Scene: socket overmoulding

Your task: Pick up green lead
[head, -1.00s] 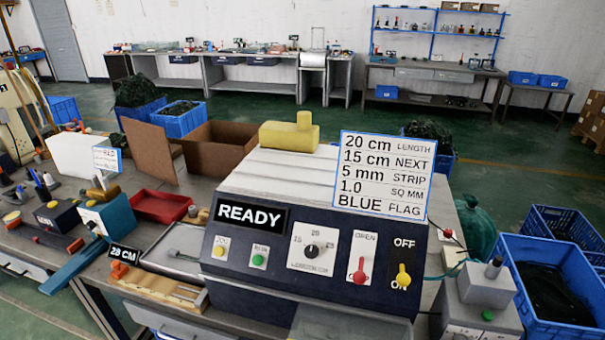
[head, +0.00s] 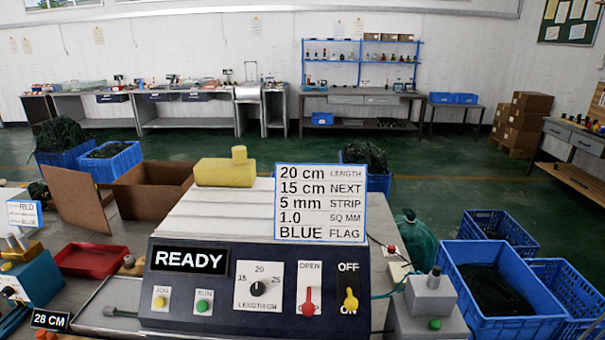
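Neither of my grippers is in view. I cannot pick out a single green lead for certain. A thin teal-green wire (head: 389,296) shows between the right side of the dark blue machine (head: 215,270) and a grey box (head: 430,298) with a green button. A green bundle (head: 412,240) stands behind that box, its details too small to tell. Dark green tangled material (head: 497,290) lies in a blue crate (head: 549,328) at the right.
The machine's panel reads READY, with a white settings card (head: 320,204) above it. A red tray (head: 86,261), an open cardboard box (head: 150,191) and a 28 CM sign (head: 50,320) are at the left. Green floor is open behind the bench.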

